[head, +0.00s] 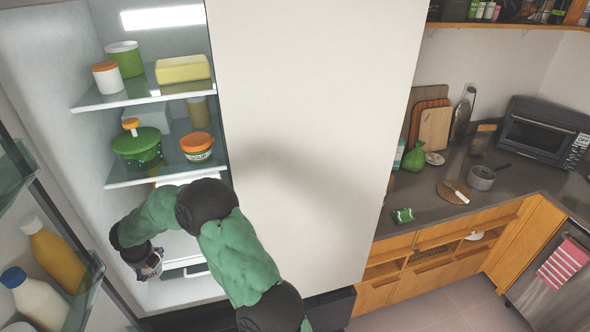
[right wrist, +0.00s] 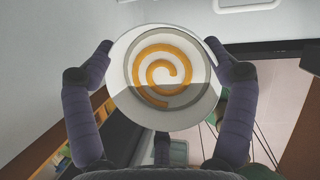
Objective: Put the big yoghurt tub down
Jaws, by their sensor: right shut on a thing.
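The big yoghurt tub (right wrist: 120,95) shows in the right wrist view as a round white top with an orange swirl, between the two purple fingers of my right gripper (right wrist: 158,48). The right gripper is shut on it, a finger on either side. In the head view my right arm reaches into the open fridge, and the right gripper (head: 149,265) is low inside it, below the middle shelf. There the tub is mostly hidden by the gripper and arm. I cannot tell whether its base touches a surface. My left gripper is not in view.
The upper fridge shelf (head: 90,101) holds a green tub, an orange-lidded white tub and a yellow block. The middle shelf (head: 118,180) holds a green pot (head: 136,147) and a soup tub (head: 197,148). Bottles (head: 55,258) stand in the door at left. The counter (head: 350,213) is at right.

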